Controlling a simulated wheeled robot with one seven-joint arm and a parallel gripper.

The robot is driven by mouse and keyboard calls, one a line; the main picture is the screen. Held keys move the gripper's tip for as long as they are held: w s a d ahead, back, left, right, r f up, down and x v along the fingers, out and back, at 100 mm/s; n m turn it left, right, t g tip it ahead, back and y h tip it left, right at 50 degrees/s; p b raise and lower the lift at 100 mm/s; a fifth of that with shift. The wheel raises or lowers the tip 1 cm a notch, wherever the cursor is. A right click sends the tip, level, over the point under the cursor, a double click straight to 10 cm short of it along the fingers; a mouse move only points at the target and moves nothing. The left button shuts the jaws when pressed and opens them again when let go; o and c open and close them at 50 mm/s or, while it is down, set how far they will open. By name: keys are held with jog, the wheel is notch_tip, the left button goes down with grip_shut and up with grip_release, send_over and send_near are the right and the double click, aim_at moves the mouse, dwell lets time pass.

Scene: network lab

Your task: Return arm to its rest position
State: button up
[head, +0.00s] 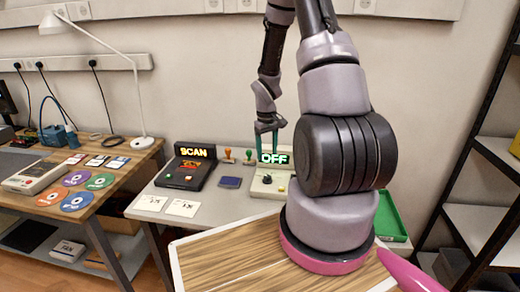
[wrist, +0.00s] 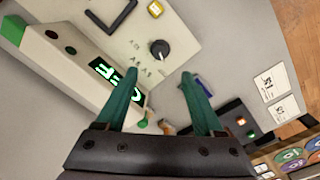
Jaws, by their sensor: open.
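My gripper (head: 268,127) is on the arm that rises in front of the wall and hangs over the grey table. Its teal fingers point down, just above the pale device with the green OFF display (head: 273,157). In the wrist view my gripper (wrist: 160,95) has its two fingers apart with nothing between them. The pale device (wrist: 150,55) with a black knob and a yellow button lies beyond the fingertips there. Part of its OFF display is behind the left finger. The large arm links hide some of the table in the head view.
A dark SCAN device (head: 186,167), stamps (head: 227,155), a blue pad (head: 230,182) and white cards (head: 181,208) are on the grey table. A green tray (head: 391,218) is at right. A wooden desk (head: 130,165) with a lamp stands left; a shelf rack (head: 475,215) stands right.

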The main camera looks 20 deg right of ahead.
jog(key=s+a+r+m+t, duration=0.2)
jog(key=r, duration=0.9)
jog(key=s+a+r+m+t, duration=0.1)
jog(key=a+r, duration=0.2)
jog(key=r, duration=0.8)
jog(key=s+a+r+m+t+y, duration=0.1)
jog(key=s+a+r, duration=0.3)
jog(key=s+r, duration=0.4)
jog(key=s+a+r+m+t+y, duration=0.1)
jog(key=s+a+r+t, duration=0.2)
jog(key=s+r, duration=0.5)
jog(key=shift+s+a+r+m, duration=0.2)
jog(key=shift+s+a+m, duration=0.15)
jog(key=shift+a, duration=0.25)
